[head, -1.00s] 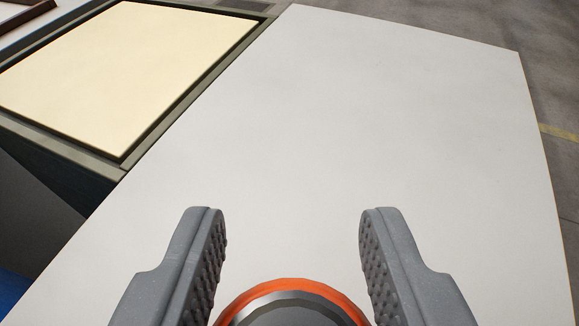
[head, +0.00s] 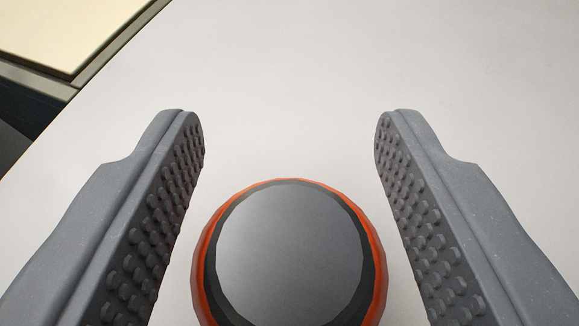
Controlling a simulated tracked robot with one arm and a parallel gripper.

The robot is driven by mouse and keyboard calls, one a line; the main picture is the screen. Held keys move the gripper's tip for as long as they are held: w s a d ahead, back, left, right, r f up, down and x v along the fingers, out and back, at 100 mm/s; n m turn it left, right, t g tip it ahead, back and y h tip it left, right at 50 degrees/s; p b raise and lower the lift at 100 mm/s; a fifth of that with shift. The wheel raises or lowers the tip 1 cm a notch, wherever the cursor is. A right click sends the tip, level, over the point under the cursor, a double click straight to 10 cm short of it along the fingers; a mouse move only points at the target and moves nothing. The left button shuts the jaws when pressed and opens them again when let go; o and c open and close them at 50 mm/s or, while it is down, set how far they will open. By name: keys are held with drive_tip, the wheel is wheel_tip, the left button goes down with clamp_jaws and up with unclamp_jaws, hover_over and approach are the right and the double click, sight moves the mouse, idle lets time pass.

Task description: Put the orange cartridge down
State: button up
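The orange cartridge (head: 288,252) is between the two fingers of my gripper (head: 290,130), at the lower middle of the view. I see its round grey end face with a dark ring and an orange rim around it. My gripper is open, with a strip of white showing between the cartridge and each studded finger pad. The white tabletop (head: 300,60) lies beneath and beyond the cartridge. The cartridge's lower side is hidden, so its contact with the tabletop cannot be seen directly.
A cream panel (head: 60,30) in a grey-green frame is at the upper left, beyond the tabletop's left edge. A dark gap (head: 25,110) lies below that frame. The tabletop ahead of the fingers is bare.

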drive_tip(key=shift+o, duration=0.5)
drive_tip(key=shift+r, duration=0.1)
drive_tip(key=shift+s+r, duration=0.1)
drive_tip(key=p+v, duration=0.1)
drive_tip(key=v, duration=1)
drive_tip(key=shift+s, duration=0.35)
drive_tip(key=shift+r, duration=0.15)
